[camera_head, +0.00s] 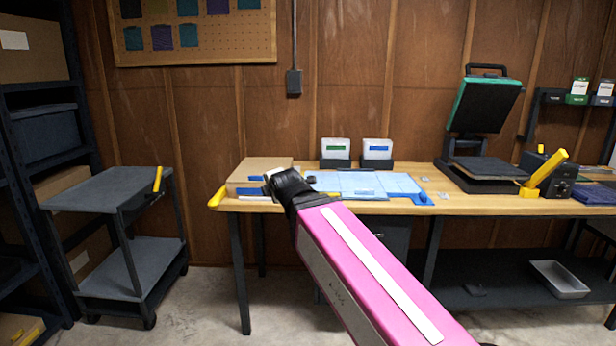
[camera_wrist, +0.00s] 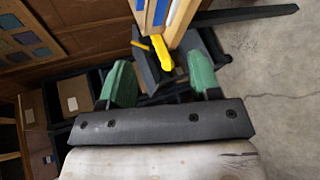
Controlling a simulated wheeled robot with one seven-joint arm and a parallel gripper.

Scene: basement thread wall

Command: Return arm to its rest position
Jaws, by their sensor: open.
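My arm, pink with a white stripe, reaches from the lower right of the head view up to the left end of the workbench (camera_head: 470,204). Its dark wrist covers part of the bench's front edge, and my gripper's fingers cannot be made out there. In the wrist view my gripper (camera_wrist: 161,76) shows two green fingers spread wide apart. Nothing is held between them. Beyond them are the grey cart with its yellow handle (camera_wrist: 163,54) and the bench's end.
The cart (camera_head: 110,190) stands left of the bench, near dark shelving (camera_head: 40,100). A blue-edged mat (camera_head: 365,185), two white boxes (camera_head: 336,146) and a heat press (camera_head: 482,110) are on the bench. Bare floor (camera_wrist: 280,110) shows at right in the wrist view.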

